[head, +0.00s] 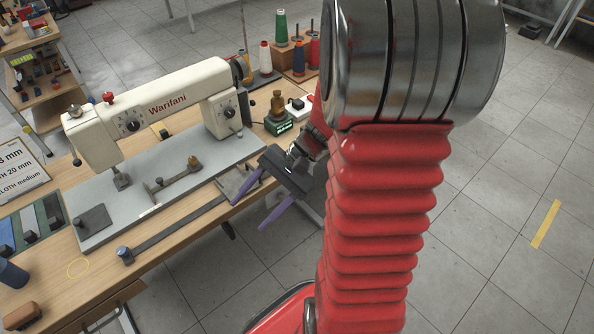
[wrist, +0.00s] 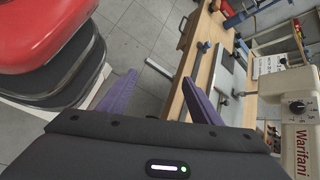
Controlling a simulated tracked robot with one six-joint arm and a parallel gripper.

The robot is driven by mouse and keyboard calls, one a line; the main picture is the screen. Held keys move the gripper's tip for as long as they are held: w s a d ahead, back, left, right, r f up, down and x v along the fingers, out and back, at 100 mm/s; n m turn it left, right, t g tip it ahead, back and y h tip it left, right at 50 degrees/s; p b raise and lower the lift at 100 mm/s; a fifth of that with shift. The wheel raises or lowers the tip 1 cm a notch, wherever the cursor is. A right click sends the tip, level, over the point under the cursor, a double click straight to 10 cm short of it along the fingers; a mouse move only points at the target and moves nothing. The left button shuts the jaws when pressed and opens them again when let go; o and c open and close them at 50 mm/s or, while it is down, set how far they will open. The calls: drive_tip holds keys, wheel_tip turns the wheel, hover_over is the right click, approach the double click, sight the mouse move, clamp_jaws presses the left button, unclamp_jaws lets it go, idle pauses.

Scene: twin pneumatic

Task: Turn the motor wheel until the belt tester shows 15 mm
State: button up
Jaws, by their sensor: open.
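The cream sewing machine marked Warifani (head: 168,106) stands on a wooden table; its head also shows in the wrist view (wrist: 298,130). A dark round wheel (head: 240,68) sits at the machine's right end; I cannot tell whether it is the motor wheel. A small green box with a lit display (head: 278,125) carries a brass weight; it may be the belt tester, but its reading is too small to read. My gripper (head: 247,217) is open and empty, with purple fingers, at the table's front right edge. Its fingers also show apart in the wrist view (wrist: 158,77).
A grey plate (head: 130,175) and a long dark bar (head: 165,235) lie on the table (head: 110,275). Thread cones (head: 281,28) stand at the back right. Open floor (head: 500,200) lies at the right.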

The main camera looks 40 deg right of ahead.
drive_tip(key=w+d+f+m+t+y, duration=0.2)
drive_tip(key=w+d+f+m+t, duration=0.1)
drive_tip(key=d+f+m+t, duration=0.85)
drive_tip(key=s+d+f+m+t+h, duration=0.2)
drive_tip(key=s+d+f+m+h, duration=0.1)
drive_tip(key=d+f+m+h, duration=0.2)
drive_tip(key=s+d+f+m+t+h, duration=0.2)
drive_tip(key=s+d+f+m+h, duration=0.2)
drive_tip(key=d+f+m, duration=0.3)
drive_tip(key=d+h, duration=0.1)
drive_tip(key=d, duration=0.2)
drive_tip(key=shift+m+t+h, duration=0.35)
drive_tip(key=shift+h, duration=0.05)
drive_tip(key=shift+d, duration=0.1)
drive_tip(key=w, duration=1.3)
drive_tip(key=shift+w+a, duration=0.2)
drive_tip(key=shift+w, duration=0.15)
drive_tip(key=shift+c, duration=0.2)
